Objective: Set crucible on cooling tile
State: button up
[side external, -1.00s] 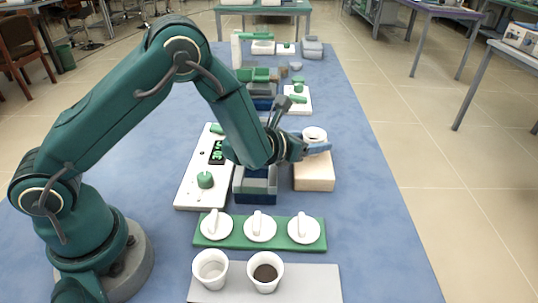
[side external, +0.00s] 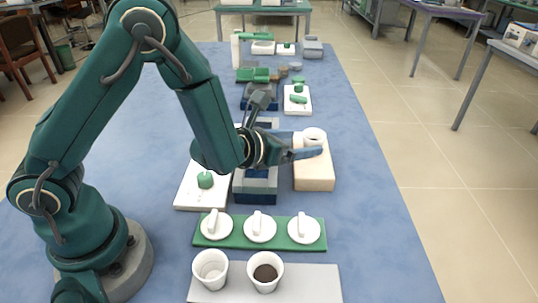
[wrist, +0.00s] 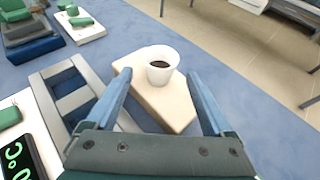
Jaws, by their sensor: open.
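A white crucible (wrist: 159,67) with dark contents stands upright on the beige cooling tile (wrist: 165,104), toward its far end in the wrist view. In the side external view, the crucible (side external: 315,133) shows above the tile (side external: 314,177), partly hidden by my gripper. My gripper (wrist: 160,80) is open, with blue fingers apart on either side of the crucible. Visible gaps separate both fingers from the cup, which is near the fingertips.
A dark blue and grey furnace (side external: 256,186) stands left of the tile, beside a white panel (side external: 190,192) with a green knob. Nearer are a green rack (side external: 235,238) with three white lids and a grey tray (side external: 318,284) with two cups. Table right of the tile is clear.

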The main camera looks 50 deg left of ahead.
jog(key=shift+v, duration=3.15)
jog(key=a+n+y, duration=0.1)
jog(key=a+r+n+y, duration=0.1)
jog(key=a, duration=0.1)
jog(key=a+r+n+y, duration=0.1)
jog(key=a, duration=0.1)
jog(key=shift+s+r+n, duration=0.25)
jog(key=shift+n, duration=0.05)
jog(key=s+a+r+n+g+y, duration=0.2)
jog(key=s+a+n+g+y, duration=0.5)
jog(key=s+a+n, duration=0.7)
jog(key=s+d+f+n+g+h, duration=0.2)
jog(key=s+d+n+g+h, duration=0.15)
jog(key=d+n, duration=0.65)
jog(key=d+r+n+t+h, duration=0.2)
jog(key=d+r+n+h, duration=0.2)
jog(key=d+n+h, duration=0.2)
jog(key=shift+d+n+t, duration=0.35)
jog(key=shift+d+n, duration=0.5)
jog(key=shift+n, duration=0.35)
jog(key=shift+r+h, duration=0.1)
jog(key=shift+h, duration=0.15)
